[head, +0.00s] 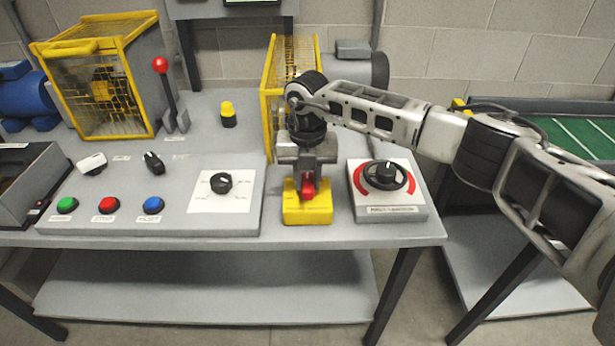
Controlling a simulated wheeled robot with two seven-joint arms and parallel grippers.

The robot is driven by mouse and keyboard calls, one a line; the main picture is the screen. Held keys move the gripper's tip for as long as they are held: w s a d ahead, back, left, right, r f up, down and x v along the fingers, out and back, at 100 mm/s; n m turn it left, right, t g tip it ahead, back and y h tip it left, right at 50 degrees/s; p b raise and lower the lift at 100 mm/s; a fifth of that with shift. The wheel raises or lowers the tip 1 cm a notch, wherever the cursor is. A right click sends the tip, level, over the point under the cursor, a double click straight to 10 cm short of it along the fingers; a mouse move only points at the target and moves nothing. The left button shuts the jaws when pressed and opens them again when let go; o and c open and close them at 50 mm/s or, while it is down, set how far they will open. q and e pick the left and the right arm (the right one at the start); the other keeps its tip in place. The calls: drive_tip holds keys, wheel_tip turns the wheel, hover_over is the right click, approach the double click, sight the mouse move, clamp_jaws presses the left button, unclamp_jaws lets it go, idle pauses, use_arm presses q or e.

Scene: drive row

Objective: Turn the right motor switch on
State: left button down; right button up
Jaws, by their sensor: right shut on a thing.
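My right gripper (307,192) comes down from above onto a yellow box (307,213) at the front middle of the bench. It is shut on the red part (307,184) on top of this box, and its jaws partly hide that part. A control panel to the left carries a white switch (92,163) and a black switch (154,162). It also has a black rotary knob (221,183) on a white plate. The panel labels are too small to read, so I cannot tell which one is the right motor switch. My left gripper is not in view.
Green (67,205), red (109,205) and blue (153,205) buttons line the panel front. A black dial (387,176) with red marks stands right of the yellow box. Behind are a red-knobbed lever (166,90), a yellow cage (100,80) and a black-and-yellow button (228,115).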

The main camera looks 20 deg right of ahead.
sight(307, 181)
drive_tip(key=shift+w+r, duration=0.1)
drive_tip(key=shift+r, duration=0.05)
drive_tip(key=o, duration=1)
wheel_tip(307, 181, up, 16)
drive_tip(key=shift+f+b, duration=0.1)
drive_tip(key=shift+b, duration=0.85)
